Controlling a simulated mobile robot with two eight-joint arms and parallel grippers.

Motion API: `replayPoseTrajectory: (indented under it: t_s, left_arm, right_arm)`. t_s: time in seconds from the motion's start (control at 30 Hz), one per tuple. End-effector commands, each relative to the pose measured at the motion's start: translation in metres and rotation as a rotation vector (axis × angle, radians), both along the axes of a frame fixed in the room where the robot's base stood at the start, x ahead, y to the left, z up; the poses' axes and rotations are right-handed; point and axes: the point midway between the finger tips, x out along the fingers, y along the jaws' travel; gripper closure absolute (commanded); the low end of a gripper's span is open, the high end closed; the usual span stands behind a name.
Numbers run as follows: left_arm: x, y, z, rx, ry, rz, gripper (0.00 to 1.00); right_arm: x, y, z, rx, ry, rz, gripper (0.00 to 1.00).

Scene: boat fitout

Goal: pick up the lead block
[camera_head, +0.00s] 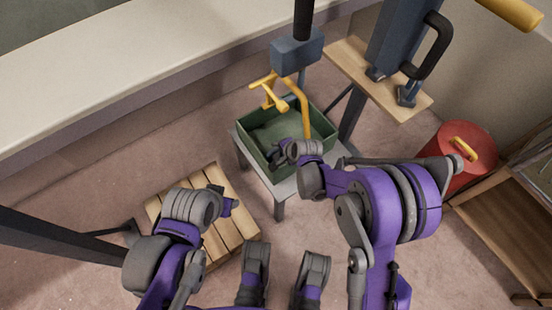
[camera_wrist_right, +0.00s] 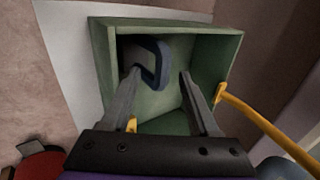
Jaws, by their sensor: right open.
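A green crate (camera_head: 320,129) stands on a small grey table. In the right wrist view, the crate (camera_wrist_right: 103,60) holds a grey block with a dark blue loop handle (camera_wrist_right: 163,62), which I take for the lead block. In the head view my right arm partly hides the crate's inside, and I cannot clearly make the block out there. My right gripper (camera_head: 275,157) is over the crate, pointing down into it. In the wrist view its jaws (camera_wrist_right: 160,75) are open, the left fingertip close to the handle; contact cannot be told. My left gripper (camera_head: 228,203) is above the wooden pallet, its jaws unclear.
A yellow bent bar (camera_head: 296,95) hangs from a blue-grey hoist block (camera_head: 298,52) and passes close beside the crate. A wooden slatted pallet (camera_head: 238,215) lies on the floor. A red bucket (camera_head: 468,146) stands at the right, near a wooden shelf (camera_head: 510,225).

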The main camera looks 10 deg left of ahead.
Motion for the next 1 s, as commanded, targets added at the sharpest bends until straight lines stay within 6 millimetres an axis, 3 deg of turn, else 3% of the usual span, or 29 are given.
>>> replayPoseTrajectory:
  t_s: [0.27,0.57,0.9,1.0]
  left_arm:
    - [0.002,0.000,-0.015,0.000,0.004,0.000,0.50]
    - [0.002,0.000,-0.015,0.000,0.004,0.000,0.50]
    - [0.002,0.000,-0.015,0.000,0.004,0.000,0.50]
    - [0.002,0.000,-0.015,0.000,0.004,0.000,0.50]
  right_arm:
    - [0.021,0.016,-0.033,-0.001,-0.001,-0.001,0.39]
    - [0.023,0.018,-0.036,-0.001,-0.001,-0.001,0.39]
    - [0.023,0.018,-0.036,-0.001,-0.001,-0.001,0.96]
    - [0.023,0.018,-0.036,-0.001,-0.001,-0.001,1.00]
